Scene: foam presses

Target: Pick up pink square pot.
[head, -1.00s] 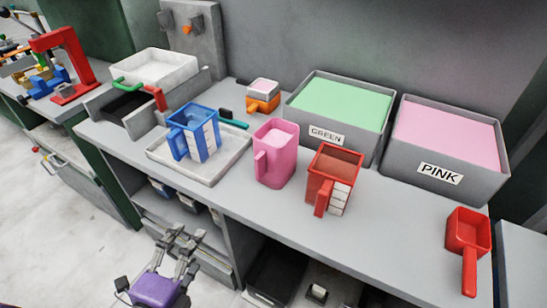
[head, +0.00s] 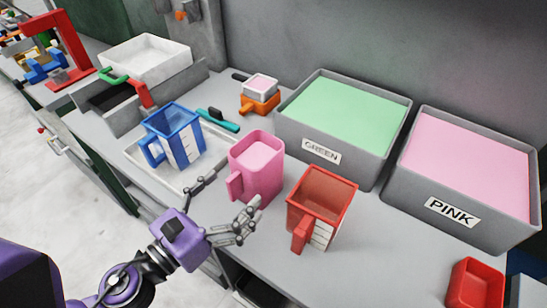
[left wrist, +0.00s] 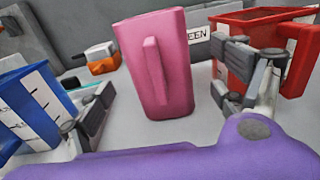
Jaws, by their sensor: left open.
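The pink square pot (head: 257,170) stands upright on the grey counter, between the blue jug and the red jug, with pink contents at its top. Its handle faces my side. It also shows in the middle of the left wrist view (left wrist: 156,65), handle towards the camera. My left gripper (head: 222,207) is open in front of the pot, its fingers spread to either side. In the left wrist view the fingers (left wrist: 162,100) stand apart with the pot beyond and between them, not gripped. My right gripper is in neither view.
A blue jug (head: 174,136) stands on a white tray (head: 203,178) left of the pot. A red jug (head: 320,207) stands close on the right. GREEN (head: 322,151) and PINK (head: 452,211) bins stand behind. A red scoop (head: 476,285) lies at the right.

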